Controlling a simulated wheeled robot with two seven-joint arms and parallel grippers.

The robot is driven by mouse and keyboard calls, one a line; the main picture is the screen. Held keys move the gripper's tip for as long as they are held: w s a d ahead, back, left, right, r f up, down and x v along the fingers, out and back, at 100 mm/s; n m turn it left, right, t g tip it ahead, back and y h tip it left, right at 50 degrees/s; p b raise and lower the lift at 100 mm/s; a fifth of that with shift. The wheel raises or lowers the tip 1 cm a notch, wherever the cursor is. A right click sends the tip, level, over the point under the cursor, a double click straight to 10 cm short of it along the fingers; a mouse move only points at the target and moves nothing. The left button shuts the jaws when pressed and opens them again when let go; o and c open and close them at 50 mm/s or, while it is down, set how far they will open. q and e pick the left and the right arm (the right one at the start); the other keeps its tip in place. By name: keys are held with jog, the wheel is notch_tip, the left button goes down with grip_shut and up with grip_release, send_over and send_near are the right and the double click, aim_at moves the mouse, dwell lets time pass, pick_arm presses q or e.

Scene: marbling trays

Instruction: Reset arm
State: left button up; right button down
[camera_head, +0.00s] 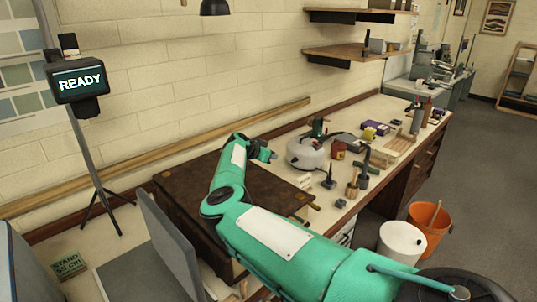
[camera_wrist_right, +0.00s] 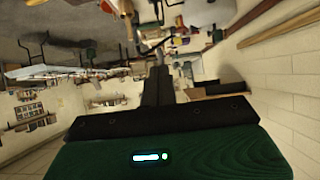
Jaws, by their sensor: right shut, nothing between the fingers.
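My right arm (camera_head: 280,236), in green, reaches from the lower right of the head view over the bench. Its right gripper (camera_head: 267,155) is small and partly turned away there, above the back part of a dark brown flat-topped box (camera_head: 172,190). In the right wrist view the dark fingers of the right gripper (camera_wrist_right: 158,78) are together, with nothing between them. My left gripper is not in view.
A round white and grey device (camera_head: 306,153), a green bottle (camera_head: 318,127) and small tools crowd the bench right of the arm. An orange bucket (camera_head: 430,216) and a white bin (camera_head: 400,243) stand on the floor. A stand bears a "READY" screen (camera_head: 80,82).

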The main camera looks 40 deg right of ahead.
jog(key=shift+r+v, duration=0.25)
jog(key=shift+v, duration=0.9)
jog(key=shift+d, duration=0.2)
